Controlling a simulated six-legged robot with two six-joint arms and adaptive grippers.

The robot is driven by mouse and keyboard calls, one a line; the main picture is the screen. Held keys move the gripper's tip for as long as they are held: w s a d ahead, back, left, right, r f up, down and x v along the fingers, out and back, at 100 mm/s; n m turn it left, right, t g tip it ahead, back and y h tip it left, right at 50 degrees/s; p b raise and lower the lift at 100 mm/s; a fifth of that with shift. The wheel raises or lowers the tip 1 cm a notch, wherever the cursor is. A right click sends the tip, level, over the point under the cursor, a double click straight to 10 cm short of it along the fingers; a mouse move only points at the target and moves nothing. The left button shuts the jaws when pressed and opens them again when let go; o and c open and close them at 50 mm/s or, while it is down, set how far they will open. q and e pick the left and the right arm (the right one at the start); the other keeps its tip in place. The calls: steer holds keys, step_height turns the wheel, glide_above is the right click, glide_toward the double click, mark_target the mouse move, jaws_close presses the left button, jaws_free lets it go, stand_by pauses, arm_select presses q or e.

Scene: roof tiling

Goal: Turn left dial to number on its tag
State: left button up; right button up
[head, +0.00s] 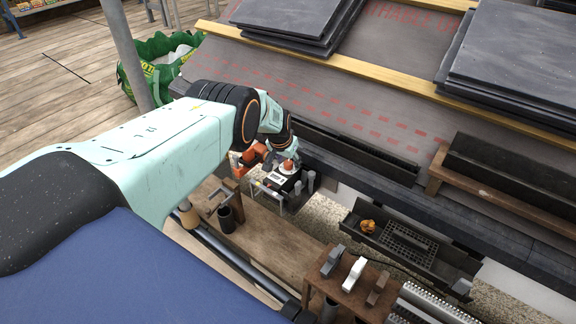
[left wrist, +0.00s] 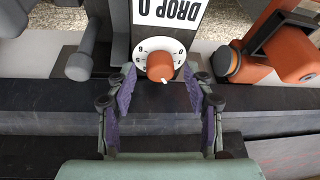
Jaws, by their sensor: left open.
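The dial is an orange knob (left wrist: 160,67) on a round white face with black numbers. A small white pointer mark on the knob points down and slightly right in the left wrist view. Above it is a white tag (left wrist: 168,14) with large black letters that look like "DROP"; its top is cut off and I cannot read it surely. My left gripper (left wrist: 160,84) is open, with one purple-padded finger on each side of the dial; I cannot tell whether they touch it. In the head view the dial (head: 288,165) is small, close to my left gripper (head: 284,157). My right gripper is not in view.
An orange tool (left wrist: 285,50) stands close right of the dial in the left wrist view, and a grey cylindrical part (left wrist: 82,55) close left. Dark slate edges lie below. In the head view are a gutter tray (head: 410,245), a wooden stand (head: 345,285) and stacked slates (head: 515,60).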

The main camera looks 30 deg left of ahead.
arm_select(q)
steer(key=shift+w+f, duration=0.1)
steer(key=shift+f, duration=0.1)
jaws_close()
stand_by(0.6)
